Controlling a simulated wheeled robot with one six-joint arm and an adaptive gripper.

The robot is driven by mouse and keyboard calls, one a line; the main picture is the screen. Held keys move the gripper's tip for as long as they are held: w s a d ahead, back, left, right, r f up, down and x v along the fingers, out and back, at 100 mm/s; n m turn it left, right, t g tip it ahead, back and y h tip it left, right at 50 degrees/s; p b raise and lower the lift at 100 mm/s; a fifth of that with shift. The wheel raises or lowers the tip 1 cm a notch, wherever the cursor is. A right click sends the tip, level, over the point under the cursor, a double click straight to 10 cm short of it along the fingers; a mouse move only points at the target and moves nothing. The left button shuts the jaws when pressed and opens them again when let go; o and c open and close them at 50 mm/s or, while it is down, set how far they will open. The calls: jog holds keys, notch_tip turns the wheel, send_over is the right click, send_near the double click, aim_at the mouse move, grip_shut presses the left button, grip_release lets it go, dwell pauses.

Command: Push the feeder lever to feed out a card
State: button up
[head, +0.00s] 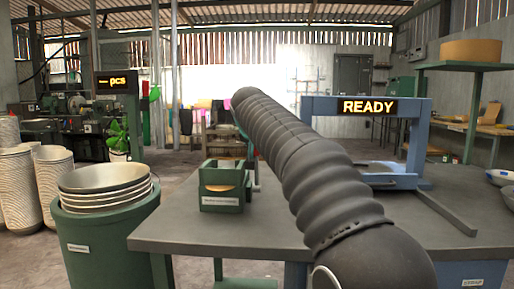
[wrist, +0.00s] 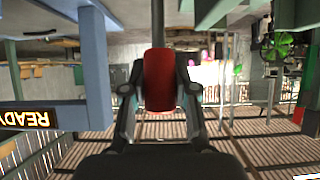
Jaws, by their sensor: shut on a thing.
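The feeder is a small green box (head: 221,187) with a label on its front, standing on the grey table. Something orange-tan shows inside it. In the wrist view, which is upside down, my gripper (wrist: 160,95) is shut on a red handle (wrist: 159,78), with a finger on each side. A dark rod (wrist: 159,24) runs from the handle to the picture's top edge; it looks like the feeder lever. In the head view my dark ribbed arm hides the gripper and most of the lever. No card shows outside the feeder.
A blue frame (head: 420,150) with a lit READY sign (head: 368,106) stands at the right of the grey table (head: 185,225). It is close beside my gripper in the wrist view. Stacked bowls (head: 104,178) sit in a green bin (head: 105,240) at the left. The table's left front is clear.

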jog(key=s+b, duration=0.1)
jog(key=s+f+b, duration=0.1)
jog(key=shift+s, duration=0.3)
jog(key=shift+s+r+b, duration=0.15)
jog(key=shift+s+b, duration=0.1)
jog(key=shift+b, duration=0.05)
jog(key=o, duration=1.8)
send_near(256, 151)
jog(key=shift+v, duration=0.75)
